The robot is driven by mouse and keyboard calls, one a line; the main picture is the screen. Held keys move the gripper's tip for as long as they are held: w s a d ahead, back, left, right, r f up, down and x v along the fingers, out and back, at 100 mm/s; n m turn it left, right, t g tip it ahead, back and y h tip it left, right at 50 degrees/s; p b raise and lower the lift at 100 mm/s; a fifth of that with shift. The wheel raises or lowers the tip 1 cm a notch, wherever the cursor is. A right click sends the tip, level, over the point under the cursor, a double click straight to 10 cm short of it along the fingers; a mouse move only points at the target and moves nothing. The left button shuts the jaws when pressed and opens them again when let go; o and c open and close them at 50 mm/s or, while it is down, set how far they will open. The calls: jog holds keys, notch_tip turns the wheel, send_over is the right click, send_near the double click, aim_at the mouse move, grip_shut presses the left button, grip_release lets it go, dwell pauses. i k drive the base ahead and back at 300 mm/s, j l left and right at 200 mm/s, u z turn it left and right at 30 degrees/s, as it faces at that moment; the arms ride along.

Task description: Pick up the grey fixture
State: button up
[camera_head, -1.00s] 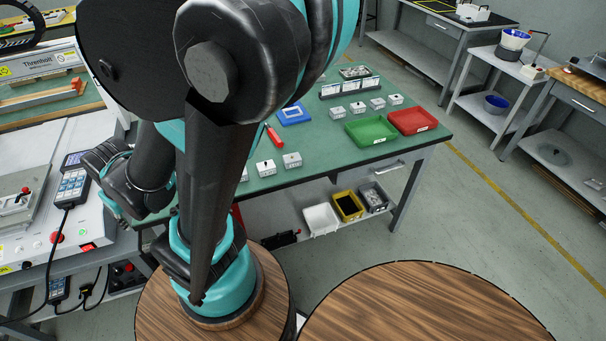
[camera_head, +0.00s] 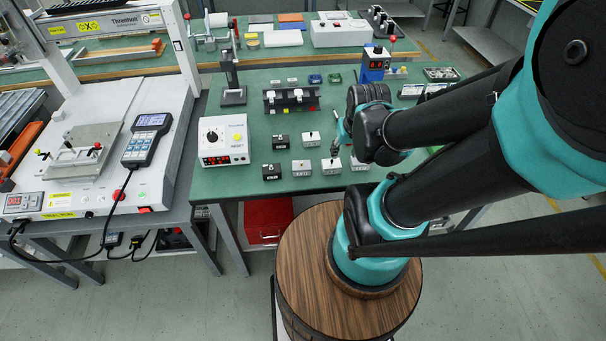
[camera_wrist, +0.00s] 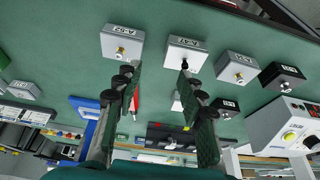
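A grey plate-like fixture (camera_head: 82,148) with a small lever and red-tipped part sits on the white bed of the gantry machine at the left of the head view. I take it for the grey fixture, though the pictures do not name it. My gripper (camera_wrist: 161,74) is open and empty in the wrist view, its two dark fingers apart. It hangs over the green table near small labelled boxes, far to the right of the fixture. A light grey box marked K-A7 (camera_wrist: 187,54) and another marked A-S2 (camera_wrist: 122,43) lie beyond its fingertips.
The gantry's frame (camera_head: 182,45) rises beside the fixture. A wired handheld pendant (camera_head: 147,138) lies on its bed. A white RESET control box (camera_head: 223,140) and a black stand (camera_head: 232,82) are on the green table between gantry and arm. Black boxes (camera_head: 271,171) stand near the gripper.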

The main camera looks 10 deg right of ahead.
aim_at(71, 157)
jog(key=j+u, duration=0.15)
jog(key=u, duration=0.25)
jog(key=k+j+u, duration=0.1)
jog(key=u, duration=0.25)
jog(key=j+u, duration=0.2)
jog(key=u, duration=0.2)
jog(key=j+u, duration=0.2)
jog(key=u, duration=0.15)
